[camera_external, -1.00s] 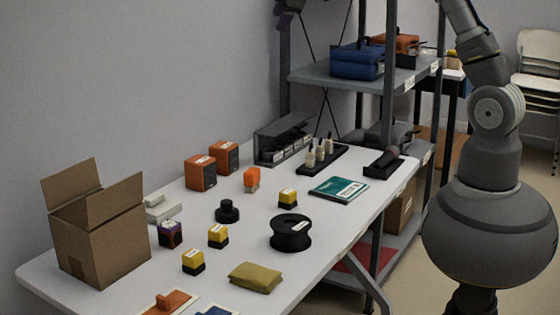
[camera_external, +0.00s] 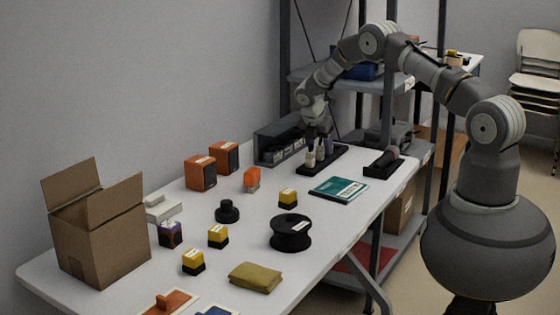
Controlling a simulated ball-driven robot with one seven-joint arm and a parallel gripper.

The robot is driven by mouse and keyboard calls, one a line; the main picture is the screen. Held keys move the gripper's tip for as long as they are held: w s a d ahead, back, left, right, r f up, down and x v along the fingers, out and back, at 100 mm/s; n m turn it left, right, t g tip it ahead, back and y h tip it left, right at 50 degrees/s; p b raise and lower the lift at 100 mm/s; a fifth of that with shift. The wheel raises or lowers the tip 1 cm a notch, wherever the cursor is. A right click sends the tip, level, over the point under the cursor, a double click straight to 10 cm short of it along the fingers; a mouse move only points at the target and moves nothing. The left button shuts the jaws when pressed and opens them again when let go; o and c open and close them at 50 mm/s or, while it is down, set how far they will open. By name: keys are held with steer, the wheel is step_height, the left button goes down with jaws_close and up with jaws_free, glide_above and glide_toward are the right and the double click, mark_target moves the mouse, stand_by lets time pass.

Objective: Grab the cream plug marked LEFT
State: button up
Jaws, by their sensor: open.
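Several cream plugs stand upright in a black tray (camera_external: 306,171) toward the back of the table. The nearest cream plug (camera_external: 310,160) and the one beside it (camera_external: 320,151) show below my gripper. Any LEFT mark is too small to read. My gripper (camera_external: 318,133) points down just above the tray, with its fingers open around or close over the plugs. I cannot tell whether it touches one. The plug farthest back is partly hidden by the gripper.
A black holder (camera_external: 384,168) with a dark handheld item and a teal book (camera_external: 339,189) lie to the right and front. Two orange speakers (camera_external: 201,174) stand left. The shelf's post (camera_external: 388,90) rises near my arm.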

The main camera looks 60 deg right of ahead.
steer(key=shift+d+f, duration=0.25)
steer(key=shift+f, duration=0.35)
steer(key=shift+r, duration=0.1)
jaws_close()
